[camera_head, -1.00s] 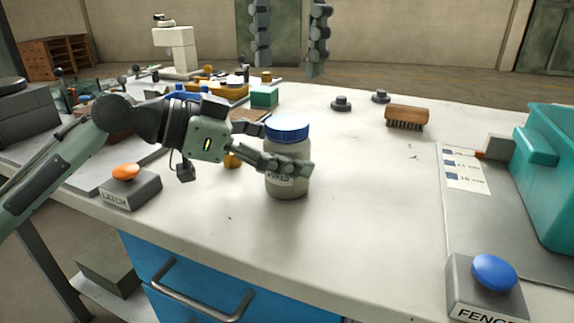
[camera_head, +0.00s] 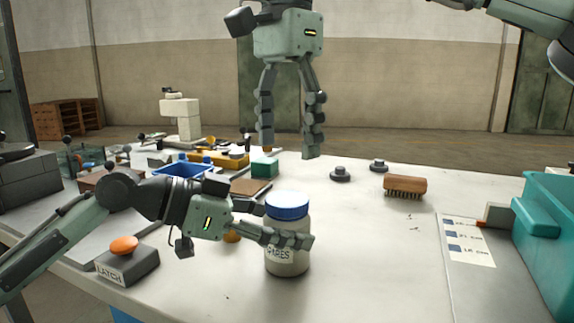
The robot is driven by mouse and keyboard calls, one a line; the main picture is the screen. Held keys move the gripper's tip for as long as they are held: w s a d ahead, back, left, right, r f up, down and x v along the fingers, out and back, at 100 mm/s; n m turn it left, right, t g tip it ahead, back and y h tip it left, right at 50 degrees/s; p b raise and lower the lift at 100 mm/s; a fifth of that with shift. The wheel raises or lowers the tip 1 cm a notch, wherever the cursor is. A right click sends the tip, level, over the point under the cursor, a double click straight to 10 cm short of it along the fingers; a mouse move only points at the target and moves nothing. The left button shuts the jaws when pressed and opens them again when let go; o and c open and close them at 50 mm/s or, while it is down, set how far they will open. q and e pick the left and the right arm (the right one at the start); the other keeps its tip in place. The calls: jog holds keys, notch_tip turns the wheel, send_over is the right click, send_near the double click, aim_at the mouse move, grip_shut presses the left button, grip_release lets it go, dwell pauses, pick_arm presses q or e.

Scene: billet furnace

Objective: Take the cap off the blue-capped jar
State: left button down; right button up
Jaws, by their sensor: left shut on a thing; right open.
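The jar (camera_head: 287,263) is a pale, squat container with a label, standing upright on the white bench. Its blue cap (camera_head: 287,205) is on top of it. My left gripper (camera_head: 308,240) comes in from the left and is shut around the jar's body, below the cap; one finger crosses the front, and the other is mostly hidden. My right gripper (camera_head: 288,150) hangs fingers down above and behind the jar in the picture, open and empty, with a gap between it and the cap.
A wooden brush (camera_head: 405,186) and two dark knobs (camera_head: 340,174) lie on the bench behind right. A teal bin (camera_head: 550,225) stands at the right edge. An orange-topped latch button (camera_head: 125,257) sits at left.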

aim_at(287, 198)
jog(key=m, duration=0.6)
jog(key=shift+a, duration=0.1)
jog(key=m, duration=0.5)
jog(key=shift+s, duration=0.1)
jog(key=m, duration=1)
jog(key=shift+m, duration=0.4)
jog(key=m, duration=0.4)
jog(key=shift+m, duration=0.4)
jog(key=m, duration=0.2)
jog(key=shift+m, duration=0.4)
jog(key=m, duration=0.7)
jog(key=shift+m, duration=0.3)
jog(key=m, duration=0.6)
jog(key=shift+m, duration=0.3)
jog(key=shift+f, duration=4)
jog(key=shift+c, duration=0.5)
